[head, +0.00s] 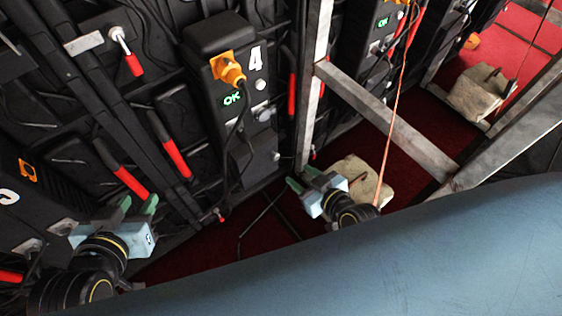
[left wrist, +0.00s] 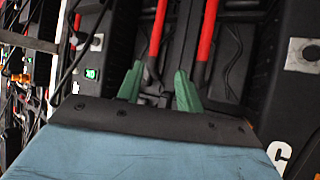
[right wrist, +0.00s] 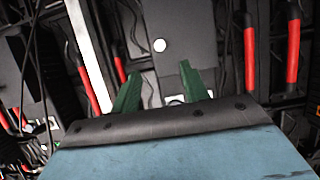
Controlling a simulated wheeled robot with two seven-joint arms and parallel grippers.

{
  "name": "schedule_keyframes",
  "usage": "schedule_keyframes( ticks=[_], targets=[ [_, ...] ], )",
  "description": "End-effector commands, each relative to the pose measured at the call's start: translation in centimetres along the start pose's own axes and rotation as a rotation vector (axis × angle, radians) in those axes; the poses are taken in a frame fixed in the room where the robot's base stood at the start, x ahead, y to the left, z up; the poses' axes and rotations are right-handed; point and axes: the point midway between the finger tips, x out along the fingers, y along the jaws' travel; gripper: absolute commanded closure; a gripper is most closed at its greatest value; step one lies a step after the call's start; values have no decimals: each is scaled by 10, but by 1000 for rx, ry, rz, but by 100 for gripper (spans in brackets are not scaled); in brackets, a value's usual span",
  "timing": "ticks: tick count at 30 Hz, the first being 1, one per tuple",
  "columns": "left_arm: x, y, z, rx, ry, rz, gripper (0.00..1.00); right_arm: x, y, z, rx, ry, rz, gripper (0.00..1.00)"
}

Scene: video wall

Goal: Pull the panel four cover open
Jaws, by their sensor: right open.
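Panel four (head: 212,45) is a dark box on the wall in the head view, with a white 4, a green OK light (head: 232,97) and an orange plug (head: 229,70). Its lower dark face (head: 255,150) carries a small round knob. My right gripper (head: 302,178) is open and empty, below and right of that face, apart from it. In the right wrist view, a dark grey face (right wrist: 185,30) with a round knob (right wrist: 159,45) lies beyond the fingertips. My left gripper (head: 138,205) is open and empty, left of panel four near red handles, also seen in the left wrist view (left wrist: 158,90).
Red handles (head: 175,158) stick out left of panel four. A metal post (head: 314,90) and crossbar (head: 385,118) stand to its right. A tan sandbag (head: 360,180) lies behind my right gripper, and an orange cord (head: 399,95) hangs nearby. A large blue-grey surface fills the lower right.

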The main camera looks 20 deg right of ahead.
Motion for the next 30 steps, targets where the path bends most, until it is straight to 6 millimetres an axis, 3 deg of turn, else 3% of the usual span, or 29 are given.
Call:
schedule_keyframes(
  ticks=[14, 24, 30],
  targets=[
    [-8, 16, -80, -3, 487, 42, 64, 49, 0, 2, 1, 0, 0, 55],
    [-39, 26, -125, -16, 827, 71, 64, 80, 0, 2, 2, 0, 0, 55],
    [-58, 29, -140, -24, 976, 82, 64, 94, 0, 2, 1, -2, 0, 55]
  ],
)
